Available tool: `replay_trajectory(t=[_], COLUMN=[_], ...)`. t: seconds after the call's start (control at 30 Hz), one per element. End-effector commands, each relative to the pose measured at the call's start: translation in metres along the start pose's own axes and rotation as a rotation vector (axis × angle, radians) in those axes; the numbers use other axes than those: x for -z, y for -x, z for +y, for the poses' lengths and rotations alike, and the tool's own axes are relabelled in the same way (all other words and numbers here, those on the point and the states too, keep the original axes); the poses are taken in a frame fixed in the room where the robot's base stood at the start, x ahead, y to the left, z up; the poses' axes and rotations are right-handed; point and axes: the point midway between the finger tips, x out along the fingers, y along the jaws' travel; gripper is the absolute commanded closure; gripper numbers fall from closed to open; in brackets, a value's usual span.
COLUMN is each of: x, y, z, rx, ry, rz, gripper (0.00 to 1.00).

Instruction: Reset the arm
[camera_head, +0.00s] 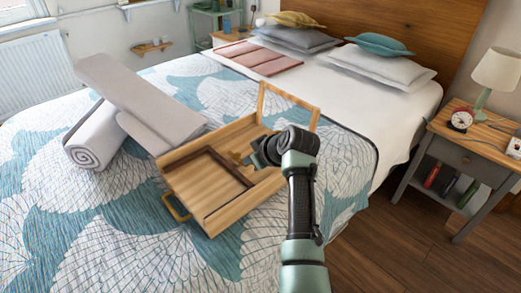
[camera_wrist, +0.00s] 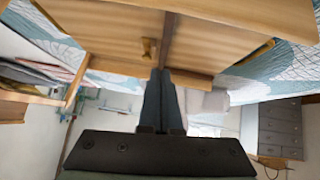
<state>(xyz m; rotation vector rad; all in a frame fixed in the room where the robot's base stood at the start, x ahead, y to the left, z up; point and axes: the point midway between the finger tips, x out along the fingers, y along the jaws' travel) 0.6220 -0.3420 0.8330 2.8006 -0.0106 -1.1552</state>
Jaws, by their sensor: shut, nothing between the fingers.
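My arm reaches up from the lower right of the head view. My gripper (camera_head: 256,155) is over the right part of an open wooden box (camera_head: 222,212) on the bed. In the wrist view my gripper (camera_wrist: 160,76) has its two dark fingers together with nothing between them. The box (camera_wrist: 215,50) fills the top of that view, close to the fingertips; I cannot tell whether they touch it. A small wooden piece (camera_wrist: 149,48) shows beside the fingertips. My gripper and arm hide part of the box's right side.
The box has a dark divider, a handle (camera_head: 176,207) and an upright frame (camera_head: 288,104). Grey rolled and folded textiles (camera_head: 95,135) lie left of it on the bed (camera_head: 110,245).

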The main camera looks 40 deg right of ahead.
Motion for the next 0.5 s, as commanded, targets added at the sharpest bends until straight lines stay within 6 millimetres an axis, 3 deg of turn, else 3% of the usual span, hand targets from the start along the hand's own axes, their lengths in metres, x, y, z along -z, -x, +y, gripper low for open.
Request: replay_trajectory(t=[0.2, 0.5], x=[0.000, -0.001], y=[0.033, 0.049], z=[0.004, 0.004], rx=[-0.003, 0.000], ry=[-0.001, -0.002], rz=[0.001, 0.000], gripper=[1.00, 1.00])
